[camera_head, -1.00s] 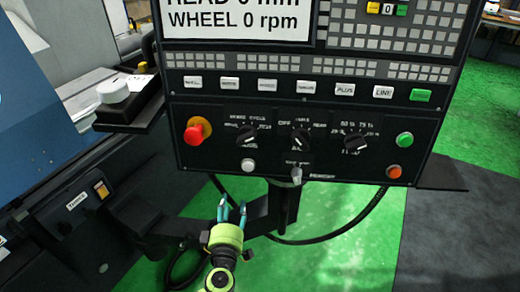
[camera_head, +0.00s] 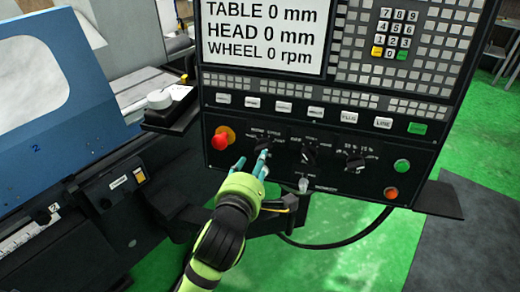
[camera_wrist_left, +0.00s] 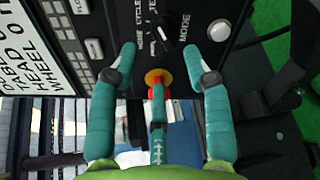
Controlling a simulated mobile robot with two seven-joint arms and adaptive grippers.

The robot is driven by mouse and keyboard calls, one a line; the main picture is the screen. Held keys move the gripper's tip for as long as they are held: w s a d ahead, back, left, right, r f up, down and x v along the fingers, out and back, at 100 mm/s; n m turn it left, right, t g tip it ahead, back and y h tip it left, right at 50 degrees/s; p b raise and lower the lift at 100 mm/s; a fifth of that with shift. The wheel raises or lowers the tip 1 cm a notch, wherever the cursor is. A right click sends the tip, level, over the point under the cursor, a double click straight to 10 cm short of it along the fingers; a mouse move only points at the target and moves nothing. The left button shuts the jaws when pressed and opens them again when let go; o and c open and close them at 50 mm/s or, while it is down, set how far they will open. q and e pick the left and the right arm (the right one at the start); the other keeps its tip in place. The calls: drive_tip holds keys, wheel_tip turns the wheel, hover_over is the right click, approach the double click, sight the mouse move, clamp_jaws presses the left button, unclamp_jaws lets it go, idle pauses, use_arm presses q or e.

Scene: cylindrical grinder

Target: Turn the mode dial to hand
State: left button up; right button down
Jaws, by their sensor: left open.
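The mode dial (camera_wrist_left: 161,36) is a black knob with a white pointer line, printed "MODE" beside it in the left wrist view. It is the leftmost of three dials on the black control panel (camera_head: 330,190). In the head view a finger partly covers it. My left gripper (camera_head: 250,160) is open and empty, with its teal fingers raised toward the panel, just below the dial. In the left wrist view its two long fingertips (camera_wrist_left: 159,48) stand apart on either side of the dial's line. I cannot tell whether they touch the panel. My right gripper is out of view.
A red stop button (camera_head: 220,141) on a yellow base sits left of the dial. The middle dial (camera_head: 309,152) and right dial (camera_head: 355,160) are to the right. A silver key switch (camera_head: 303,185) is below.

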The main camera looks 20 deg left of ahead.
sight(261, 150)
use_arm(q)
drive_tip(key=x, duration=0.2)
drive_tip(key=p+x, duration=0.1)
drive_tip(key=x, duration=0.2)
drive_tip(key=shift+w+a+f, duration=0.15)
drive_tip(key=shift+w+a, duration=0.1)
drive_tip(key=shift+w+f+p, duration=0.15)
drive_tip(key=shift+w+p, duration=0.2)
drive_tip(key=shift+w, duration=0.05)
clamp_jaws()
